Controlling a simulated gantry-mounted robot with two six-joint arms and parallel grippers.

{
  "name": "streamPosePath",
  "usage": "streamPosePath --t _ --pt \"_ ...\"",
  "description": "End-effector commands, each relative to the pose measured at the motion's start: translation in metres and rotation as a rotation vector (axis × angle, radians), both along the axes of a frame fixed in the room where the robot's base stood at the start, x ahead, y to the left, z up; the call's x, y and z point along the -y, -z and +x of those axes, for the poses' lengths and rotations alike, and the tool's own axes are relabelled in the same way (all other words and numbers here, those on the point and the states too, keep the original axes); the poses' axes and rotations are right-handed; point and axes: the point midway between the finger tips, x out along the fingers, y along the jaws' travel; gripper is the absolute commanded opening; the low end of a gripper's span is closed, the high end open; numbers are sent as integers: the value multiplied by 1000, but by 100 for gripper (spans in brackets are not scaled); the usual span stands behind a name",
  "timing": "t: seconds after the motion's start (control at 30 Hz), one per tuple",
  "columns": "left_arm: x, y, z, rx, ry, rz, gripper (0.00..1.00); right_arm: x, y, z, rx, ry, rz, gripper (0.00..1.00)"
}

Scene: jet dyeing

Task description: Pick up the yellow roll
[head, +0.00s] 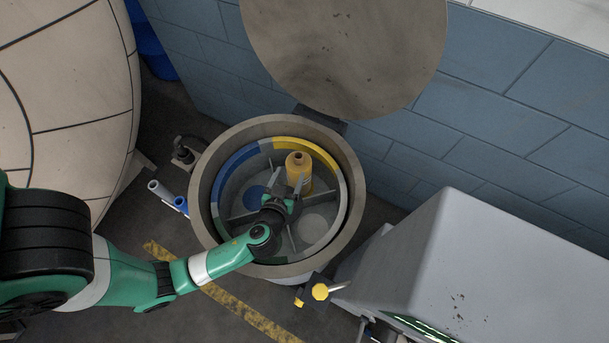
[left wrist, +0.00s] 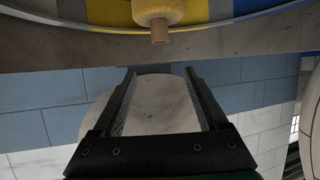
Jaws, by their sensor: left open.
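The yellow roll (head: 304,168) stands upright inside the round open vat, by the yellow part of the coloured ring. Its tip also shows at the top edge of the left wrist view (left wrist: 158,12). My left gripper (head: 287,179) is over the vat, just in front of and left of the roll in the head view. Its two fingers are apart, with nothing between them, in the left wrist view (left wrist: 160,76). The gripper partly overlaps the roll's lower part in the head view. My right gripper is not in view.
The vat rim (head: 350,190) surrounds my gripper, and thin dividers split the inside into compartments. The round lid (head: 345,50) stands open behind. A grey box-shaped machine (head: 460,265) is at the right. White and blue rolls (head: 163,192) lie left of the vat.

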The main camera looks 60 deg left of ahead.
Motion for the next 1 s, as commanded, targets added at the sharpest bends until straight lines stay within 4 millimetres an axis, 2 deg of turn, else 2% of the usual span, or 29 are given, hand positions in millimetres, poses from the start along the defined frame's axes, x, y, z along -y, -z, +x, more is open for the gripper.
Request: streamPosePath --t 0.03,0.07,0.27,0.5,0.53,0.7,0.9,1.0 --pt "0 16 -4 -10 0 0 76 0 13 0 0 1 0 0" --pt "0 18 -5 -13 0 0 76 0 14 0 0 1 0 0" --pt "-1 19 -4 -10 -1 -1 76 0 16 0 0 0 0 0" --pt "-19 35 10 -5 -6 -1 76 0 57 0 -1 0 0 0" --pt "-25 31 15 -7 -8 -1 76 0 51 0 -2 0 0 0" --pt "-44 40 31 -9 -5 -1 76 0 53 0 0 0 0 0" --pt "-48 43 35 -10 -1 -1 76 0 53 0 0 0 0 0" --pt "-57 51 42 -9 -4 0 76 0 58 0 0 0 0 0"
